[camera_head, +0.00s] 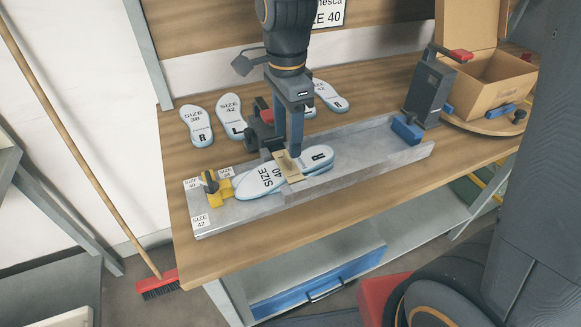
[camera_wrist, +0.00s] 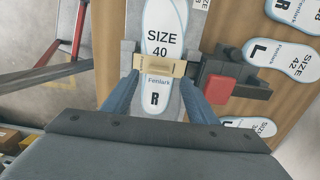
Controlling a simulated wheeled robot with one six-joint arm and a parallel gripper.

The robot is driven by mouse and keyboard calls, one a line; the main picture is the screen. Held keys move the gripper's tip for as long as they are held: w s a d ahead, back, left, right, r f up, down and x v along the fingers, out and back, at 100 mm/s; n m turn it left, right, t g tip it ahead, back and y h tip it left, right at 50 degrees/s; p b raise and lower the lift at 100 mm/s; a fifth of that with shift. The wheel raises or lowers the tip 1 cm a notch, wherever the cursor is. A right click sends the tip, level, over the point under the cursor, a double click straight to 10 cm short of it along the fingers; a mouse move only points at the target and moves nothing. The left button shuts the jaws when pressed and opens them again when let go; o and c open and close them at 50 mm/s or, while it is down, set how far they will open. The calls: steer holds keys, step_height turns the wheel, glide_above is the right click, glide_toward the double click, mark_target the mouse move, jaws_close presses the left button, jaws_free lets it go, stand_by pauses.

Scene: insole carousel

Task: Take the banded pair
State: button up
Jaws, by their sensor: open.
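The banded pair (camera_head: 262,180) is a pale blue-edged insole stack marked SIZE 40 and R, lying on the grey metal tray (camera_head: 246,211). A tan band (camera_head: 290,168) wraps its middle. It also shows in the wrist view (camera_wrist: 163,22), with the band (camera_wrist: 156,68) across it. My gripper (camera_head: 292,152) is above the pair, close to the band. In the wrist view my open gripper (camera_wrist: 162,82) has one blue finger on each side of the insole near the band. I cannot tell whether the fingers touch it. The lower insole is mostly hidden.
A dark clamp block with a red pad (camera_wrist: 222,87) stands beside the band. A yellow stop (camera_head: 214,189) sits at the tray's left end. Several loose insoles (camera_head: 230,115) lie behind. A dark post (camera_head: 429,90) and open carton (camera_head: 489,80) stand right.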

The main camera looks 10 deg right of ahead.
mark_target(287, 150)
steer(key=shift+s+f+p, duration=0.1)
steer(key=shift+f+p, duration=0.4)
steer(key=shift+f, duration=1.9)
steer(key=shift+c, duration=0.3)
jaws_close()
